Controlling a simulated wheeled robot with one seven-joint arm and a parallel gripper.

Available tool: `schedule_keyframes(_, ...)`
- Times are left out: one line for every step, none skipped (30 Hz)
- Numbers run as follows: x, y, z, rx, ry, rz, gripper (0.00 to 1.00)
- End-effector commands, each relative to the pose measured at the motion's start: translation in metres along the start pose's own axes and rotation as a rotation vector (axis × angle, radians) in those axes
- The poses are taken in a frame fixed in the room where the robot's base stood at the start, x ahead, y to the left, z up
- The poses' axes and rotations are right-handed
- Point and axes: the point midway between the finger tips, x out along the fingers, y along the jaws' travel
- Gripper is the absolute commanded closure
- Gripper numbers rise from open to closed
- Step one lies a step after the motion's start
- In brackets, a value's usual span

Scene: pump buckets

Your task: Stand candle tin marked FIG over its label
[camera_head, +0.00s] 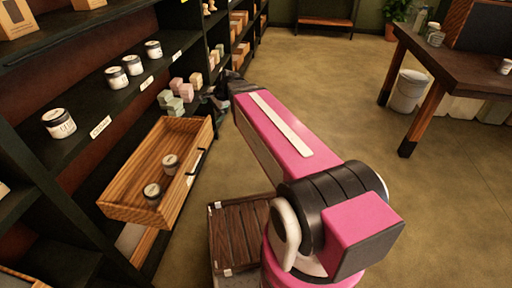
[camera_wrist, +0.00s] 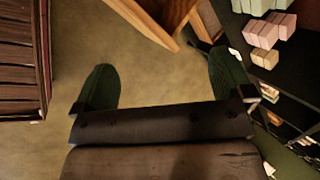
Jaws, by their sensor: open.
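I cannot read which tin is marked FIG. White labels sit on the shelf edge, such as the nearest label (camera_head: 100,127). My gripper (camera_wrist: 163,85) is open and empty, its two green fingers spread above the floor. In the head view it is beyond the drawer, partly hidden by my arm.
Pink, green and tan soap blocks (camera_head: 178,92) sit on the shelf beyond the tins. A slatted wooden crate (camera_head: 238,234) stands on the floor beside the drawer. A table (camera_head: 455,58) and a white bucket (camera_head: 408,92) are at the right. The middle floor is clear.

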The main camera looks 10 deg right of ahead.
Motion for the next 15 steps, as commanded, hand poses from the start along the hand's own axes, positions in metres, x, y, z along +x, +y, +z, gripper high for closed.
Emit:
schedule_keyframes(0.004,0.034,-0.011,-0.102,0.024,0.062,0.01)
schedule_keyframes(0.006,0.051,-0.018,-0.169,0.035,0.100,0.01)
schedule_keyframes(0.009,0.074,-0.025,-0.258,0.043,0.151,0.01)
schedule_keyframes(0.011,0.091,-0.031,-0.325,0.047,0.191,0.01)
schedule_keyframes(0.011,0.107,-0.037,-0.390,0.047,0.231,0.01)
schedule_keyframes(0.013,0.129,-0.043,-0.475,0.043,0.282,0.01)
schedule_keyframes(0.013,0.143,-0.048,-0.534,0.038,0.319,0.01)
schedule_keyframes(0.013,0.158,-0.051,-0.591,0.029,0.355,0.01)
schedule_keyframes(0.012,0.175,-0.056,-0.660,0.016,0.399,0.01)
schedule_keyframes(0.012,0.187,-0.059,-0.709,0.005,0.429,0.01)
schedule_keyframes(0.011,0.198,-0.061,-0.750,-0.007,0.456,0.01)
schedule_keyframes(0.010,0.209,-0.064,-0.800,-0.022,0.487,0.01)
schedule_keyframes(0.009,0.217,-0.066,-0.832,-0.033,0.507,0.01)
schedule_keyframes(0.009,0.223,-0.067,-0.859,-0.043,0.524,0.01)
schedule_keyframes(0.008,0.230,-0.069,-0.889,-0.054,0.541,0.01)
